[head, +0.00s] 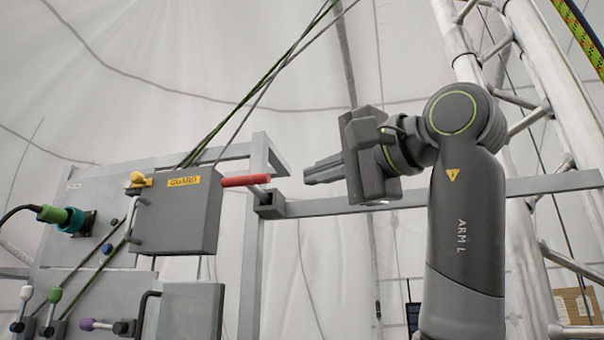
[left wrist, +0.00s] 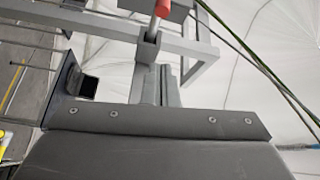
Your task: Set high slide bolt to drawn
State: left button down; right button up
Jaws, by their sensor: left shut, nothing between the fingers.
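My left gripper (head: 308,173) is shut and empty, held in the air with its fingers pointing left. It is right of a red handle (head: 245,180) and apart from it. The handle lies roughly level, in front of a grey box marked GUARD (head: 180,215), by a small square bracket (head: 270,204) on the frame. The wrist view shows the red handle (left wrist: 162,8) on a grey shaft above a square bracket (left wrist: 148,48), with my shut fingers (left wrist: 168,88) below. I cannot tell for sure which part is the high slide bolt. My right gripper is not in view.
A yellow knob (head: 137,177) sits by the GUARD box. Below are a white lever (head: 26,293), a green lever (head: 55,295) and a purple lever (head: 88,324). A grey rail (head: 340,205) runs below my gripper. A truss (head: 570,130) stands at right, and taut ropes (head: 262,82) cross behind.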

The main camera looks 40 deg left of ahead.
pick_arm(q)
jog(key=d+b, duration=0.1)
jog(key=d, duration=0.5)
jog(key=shift+d+f, duration=0.25)
jog(key=shift+s+a, duration=0.1)
jog(key=shift+a, duration=0.05)
